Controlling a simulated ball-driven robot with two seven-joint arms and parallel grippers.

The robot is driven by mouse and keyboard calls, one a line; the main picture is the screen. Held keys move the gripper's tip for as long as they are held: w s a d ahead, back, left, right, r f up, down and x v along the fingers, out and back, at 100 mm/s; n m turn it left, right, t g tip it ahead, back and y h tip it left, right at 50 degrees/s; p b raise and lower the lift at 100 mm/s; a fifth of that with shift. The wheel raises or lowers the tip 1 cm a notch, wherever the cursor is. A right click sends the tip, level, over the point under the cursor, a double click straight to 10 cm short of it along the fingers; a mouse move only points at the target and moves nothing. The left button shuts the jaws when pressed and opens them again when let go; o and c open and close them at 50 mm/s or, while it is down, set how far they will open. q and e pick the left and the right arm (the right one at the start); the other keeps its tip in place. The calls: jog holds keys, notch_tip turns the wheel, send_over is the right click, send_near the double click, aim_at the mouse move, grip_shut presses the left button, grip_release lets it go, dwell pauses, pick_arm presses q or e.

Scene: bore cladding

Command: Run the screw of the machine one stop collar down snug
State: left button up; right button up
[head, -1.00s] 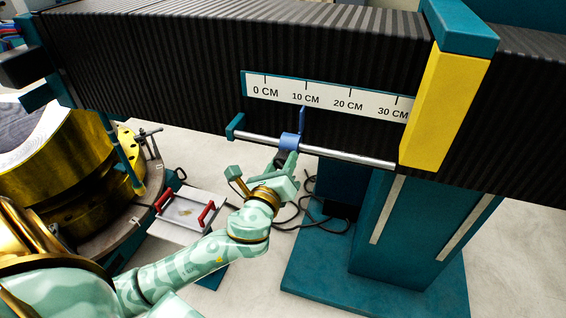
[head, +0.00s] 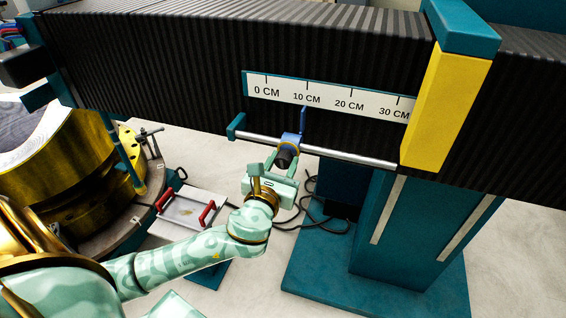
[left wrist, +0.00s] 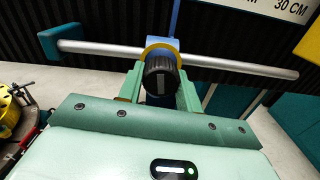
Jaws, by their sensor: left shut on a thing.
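The blue stop collar (head: 291,139) sits on a silver rod (head: 340,154) below the scale, its thin blue pointer standing up close to the 10 CM mark. Its screw has a black ribbed knob (head: 285,157) that faces my left gripper. In the left wrist view the knob (left wrist: 161,77) shows a pale line running up and down, with a brass-coloured ring behind it at the blue collar (left wrist: 162,44). My left gripper (head: 283,161) is shut on the knob, one green finger on each side. My right gripper is not in view.
The scale (head: 325,98) is fixed on the black ribbed cover above the rod. A yellow block (head: 437,107) stands at the rod's right end. A tray with red handles (head: 187,211) and a gold cylinder (head: 75,180) lie to the left.

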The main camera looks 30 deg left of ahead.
pick_arm(q)
jog(key=shift+s+f, duration=0.1)
jog(key=shift+f, duration=0.2)
jog(key=o, duration=1)
jog(key=shift+s+r, duration=0.15)
jog(key=shift+r, duration=0.05)
jog(key=shift+s, duration=0.1)
jog(key=b+v, duration=0.2)
jog(key=v, duration=1.4)
jog(key=shift+b, duration=0.4)
